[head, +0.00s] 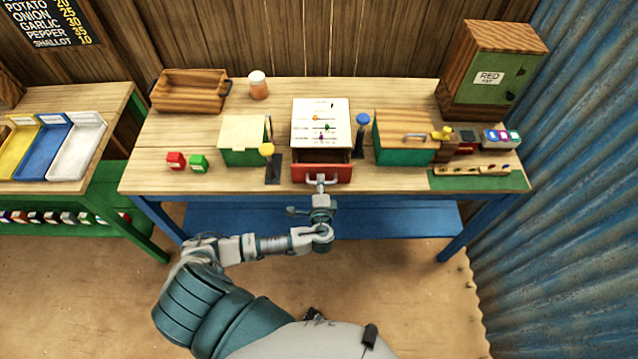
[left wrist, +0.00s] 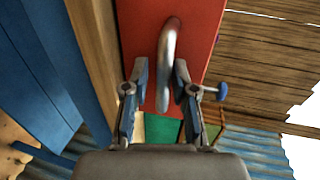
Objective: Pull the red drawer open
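The red drawer (head: 322,174) sits under a white-topped cabinet (head: 320,124) on the wooden table. It is pulled part way out, and its inside shows behind the red front. Its metal handle (left wrist: 168,62) is on the red front (left wrist: 205,30). My left gripper (head: 321,190) is at the handle in front of the drawer. In the left wrist view my left gripper (left wrist: 160,78) has its fingers apart, one on each side of the handle. A gap shows between the left finger and the handle. My right gripper is in neither view.
A yellow-knobbed lever (head: 268,160) stands left of the drawer and a blue-knobbed one (head: 361,130) right. Green boxes (head: 242,140) flank the cabinet. Red and green blocks (head: 187,162) lie at the left. The floor (head: 400,280) before the table is clear.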

